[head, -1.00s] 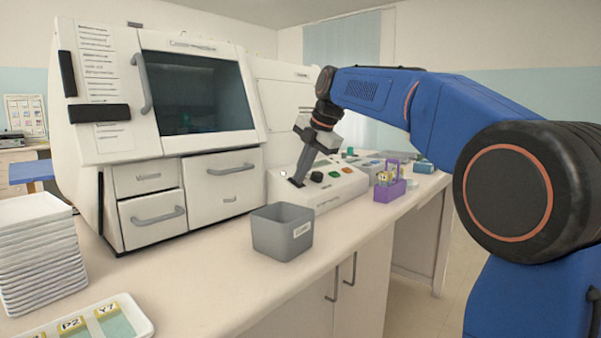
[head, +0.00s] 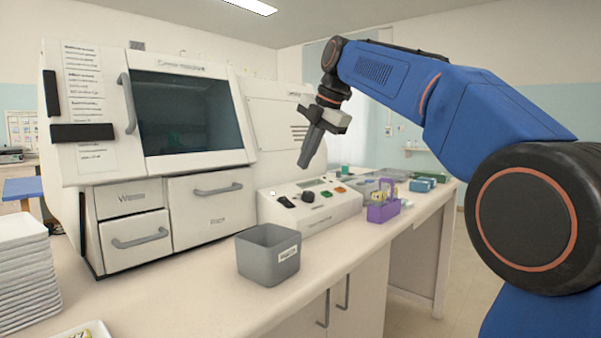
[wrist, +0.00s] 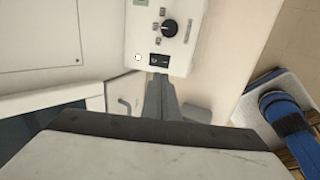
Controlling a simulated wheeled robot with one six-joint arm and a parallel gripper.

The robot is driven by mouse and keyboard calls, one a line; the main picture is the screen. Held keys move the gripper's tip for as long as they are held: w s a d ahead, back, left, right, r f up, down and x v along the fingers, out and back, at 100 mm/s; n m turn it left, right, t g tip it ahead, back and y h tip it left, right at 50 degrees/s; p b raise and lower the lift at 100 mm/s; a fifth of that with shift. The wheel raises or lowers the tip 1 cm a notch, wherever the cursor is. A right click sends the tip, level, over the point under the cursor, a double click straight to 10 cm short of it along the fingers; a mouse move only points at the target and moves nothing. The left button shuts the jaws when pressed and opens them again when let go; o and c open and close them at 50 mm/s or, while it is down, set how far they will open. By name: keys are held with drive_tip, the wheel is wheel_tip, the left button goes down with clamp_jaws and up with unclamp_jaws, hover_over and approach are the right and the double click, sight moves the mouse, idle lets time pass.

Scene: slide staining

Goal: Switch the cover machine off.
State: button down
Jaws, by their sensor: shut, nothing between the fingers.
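The cover machine (head: 230,160) is a large white cabinet with a dark window. Its low control panel (head: 335,212) at the right carries a black rocker switch (head: 286,202), a black knob (head: 308,196), and green and orange buttons. A small white round spot (head: 272,193) sits left of the switch. My gripper (head: 304,165) is shut and empty, pointing down above the panel, apart from it. In the wrist view the fingers (wrist: 160,85) point toward the rocker switch (wrist: 158,60), with the knob (wrist: 169,28) beyond. I cannot tell which way the rocker is tipped.
A grey open bin (head: 268,255) stands in front of the panel. A purple rack (head: 383,212) stands right of it. White stacked trays (head: 25,275) are at the left. The worktop front (head: 200,300) between trays and bin is clear.

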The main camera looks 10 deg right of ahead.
sight(284, 199)
drive_tip(key=shift+v, duration=1.4)
drive_tip(key=shift+a, duration=0.1)
drive_tip(key=shift+w+a+r, duration=0.35)
drive_tip(key=shift+w+r, duration=0.05)
drive_tip(key=shift+f, duration=0.1)
drive_tip(key=x, duration=1.4)
